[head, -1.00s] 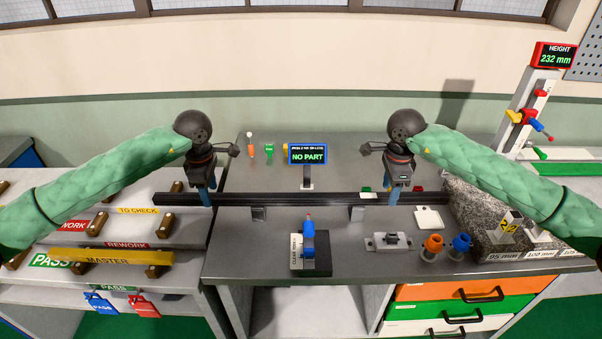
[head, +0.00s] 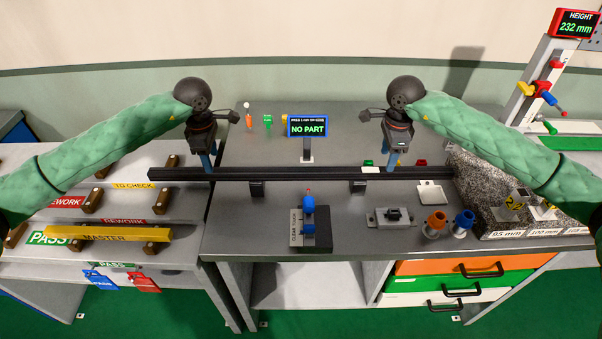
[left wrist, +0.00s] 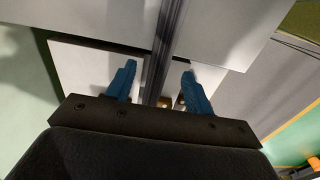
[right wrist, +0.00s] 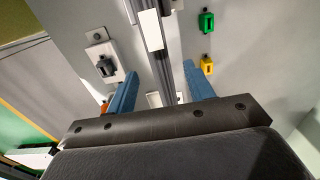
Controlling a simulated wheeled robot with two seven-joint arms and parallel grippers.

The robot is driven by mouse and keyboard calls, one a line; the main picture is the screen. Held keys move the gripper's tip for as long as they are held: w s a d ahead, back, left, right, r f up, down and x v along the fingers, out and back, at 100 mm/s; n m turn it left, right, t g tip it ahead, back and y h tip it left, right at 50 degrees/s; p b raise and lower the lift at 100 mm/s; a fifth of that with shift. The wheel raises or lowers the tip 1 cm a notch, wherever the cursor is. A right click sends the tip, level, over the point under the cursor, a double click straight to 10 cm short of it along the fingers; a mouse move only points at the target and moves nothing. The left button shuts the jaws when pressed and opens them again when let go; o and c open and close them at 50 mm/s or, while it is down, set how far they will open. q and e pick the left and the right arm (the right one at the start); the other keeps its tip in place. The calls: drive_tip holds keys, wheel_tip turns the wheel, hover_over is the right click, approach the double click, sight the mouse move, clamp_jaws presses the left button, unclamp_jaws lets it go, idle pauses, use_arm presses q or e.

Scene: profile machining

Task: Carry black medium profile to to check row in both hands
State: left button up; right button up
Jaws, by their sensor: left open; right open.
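The black medium profile (head: 300,174) is a long dark bar lying level across two small black supports on the grey bench, its left end reaching out over the left table. My left gripper (head: 207,172) is open above the bar's left part. In the left wrist view the bar (left wrist: 170,50) runs between the two blue fingers (left wrist: 158,80), apart from both. My right gripper (head: 392,168) is open above the bar's right part. In the right wrist view the bar (right wrist: 160,65) passes between its fingers (right wrist: 160,85), with a white label on it.
The left table carries the "TO CHECK" row label (head: 135,185), brown rests and the yellow MASTER bar (head: 110,234). A "NO PART" display (head: 307,127) stands behind the bar. A clamp block (head: 310,225), orange and blue knobs (head: 450,222) and a granite block (head: 480,190) stand in front and right.

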sight(215, 170)
use_arm(q)
wheel_tip(215, 170, down, 6)
drive_tip(key=shift+r, duration=0.25)
use_arm(e)
wheel_tip(215, 170, down, 6)
drive_tip(key=shift+r, duration=0.2)
use_arm(q)
drive_tip(key=shift+s, duration=0.1)
use_arm(e)
drive_tip(key=shift+s, duration=0.1)
use_arm(q)
drive_tip(key=shift+c, duration=0.4)
use_arm(e)
drive_tip(key=shift+c, duration=0.4)
use_arm(q)
drive_tip(key=c, duration=0.7)
use_arm(e)
drive_tip(key=c, duration=0.7)
use_arm(q)
clamp_jaws()
use_arm(e)
clamp_jaws()
